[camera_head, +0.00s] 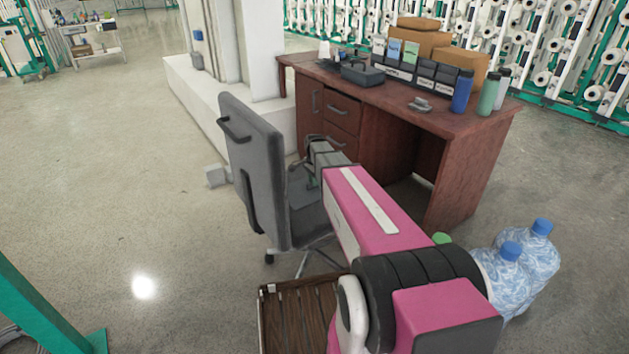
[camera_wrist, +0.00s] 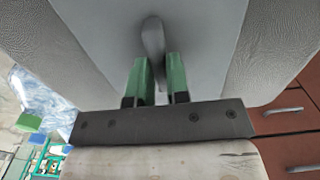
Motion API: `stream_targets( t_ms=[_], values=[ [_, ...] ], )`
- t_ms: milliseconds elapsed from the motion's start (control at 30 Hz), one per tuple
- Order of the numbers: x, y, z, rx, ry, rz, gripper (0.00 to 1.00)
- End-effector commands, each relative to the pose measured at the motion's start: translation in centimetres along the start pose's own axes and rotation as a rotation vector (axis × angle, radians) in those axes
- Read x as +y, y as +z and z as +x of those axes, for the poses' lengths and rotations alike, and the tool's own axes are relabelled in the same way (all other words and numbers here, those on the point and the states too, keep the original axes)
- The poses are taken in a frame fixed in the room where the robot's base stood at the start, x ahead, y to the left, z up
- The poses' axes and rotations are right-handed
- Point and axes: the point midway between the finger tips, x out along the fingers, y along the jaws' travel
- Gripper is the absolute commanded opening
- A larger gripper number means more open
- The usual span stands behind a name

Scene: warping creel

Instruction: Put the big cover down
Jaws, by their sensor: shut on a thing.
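No separate big cover can be made out in either view. My gripper (camera_head: 315,172) is at the right side of a grey office chair (camera_head: 257,165) in the head view. In the wrist view my gripper's two green fingers (camera_wrist: 160,88) are shut on a grey curved handle-like piece (camera_wrist: 152,38). Behind that piece is a smooth grey-blue surface (camera_wrist: 205,45), with textured grey surfaces on both sides. I cannot tell whether the held piece belongs to the chair or to a cover. My arm hides part of the chair.
A brown desk (camera_head: 465,125) with drawers stands behind the chair, holding bottles, boxes and an organizer. Large water bottles (camera_head: 515,265) stand at the right. A slatted brown item (camera_head: 300,312) is at the bottom. A white ledge (camera_head: 205,105) lies behind.

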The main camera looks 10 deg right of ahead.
Motion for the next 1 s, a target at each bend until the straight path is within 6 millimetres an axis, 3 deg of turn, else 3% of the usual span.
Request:
stream_targets(
  t_ms=[167,200,267,667,1000],
  values=[
    [0.0,0.0,0.0,0.000,0.000,0.000,0.00],
    [0.0,0.0,0.0,0.000,0.000,0.000,0.23],
    [0.0,0.0,0.0,0.000,0.000,0.000,0.42],
    [0.0,0.0,-0.6,0.001,-0.001,0.000,0.42],
    [0.0,0.0,-6.1,0.001,-0.002,0.000,0.42]
  ],
)
